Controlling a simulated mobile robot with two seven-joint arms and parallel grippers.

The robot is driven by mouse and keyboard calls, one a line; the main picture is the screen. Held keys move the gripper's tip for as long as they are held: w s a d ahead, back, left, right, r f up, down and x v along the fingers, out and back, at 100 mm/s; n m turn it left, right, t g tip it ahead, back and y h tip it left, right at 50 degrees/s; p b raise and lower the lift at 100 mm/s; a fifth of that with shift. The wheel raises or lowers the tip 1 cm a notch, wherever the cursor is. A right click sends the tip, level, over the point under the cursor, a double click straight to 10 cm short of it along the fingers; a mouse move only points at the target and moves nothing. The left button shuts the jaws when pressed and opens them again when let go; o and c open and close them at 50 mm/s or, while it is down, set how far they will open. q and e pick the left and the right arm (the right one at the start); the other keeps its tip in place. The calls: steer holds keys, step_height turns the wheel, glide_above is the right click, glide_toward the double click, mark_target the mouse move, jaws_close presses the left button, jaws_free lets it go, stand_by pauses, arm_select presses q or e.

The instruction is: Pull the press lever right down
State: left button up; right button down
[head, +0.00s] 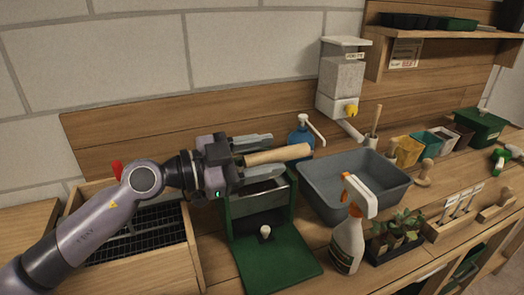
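The press (234,207) is a dark green frame with a metal hopper at its top, standing on the bench left of centre. Its lever shows as a pale wooden handle (290,154), raised above the press and lying nearly level, pointing right. My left gripper (262,156) comes in from the left above the press. Its two grey fingers are spread apart, one behind the handle and one in front, with the handle between them. The fingers look clear of the wood. The lever's arm and pivot are hidden behind my gripper. My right gripper is not in view.
A grey tub (348,207) stands right of the press, with a blue pump bottle (299,135) behind. A spray bottle (347,243) and a seedling tray (396,240) stand in front.

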mark_target(238, 160)
arm_select(q)
steer(key=shift+r, duration=0.2)
steer(key=b+v, duration=0.1)
steer(key=v, duration=0.6)
steer(key=shift+f, duration=0.1)
stand_by(0.4)
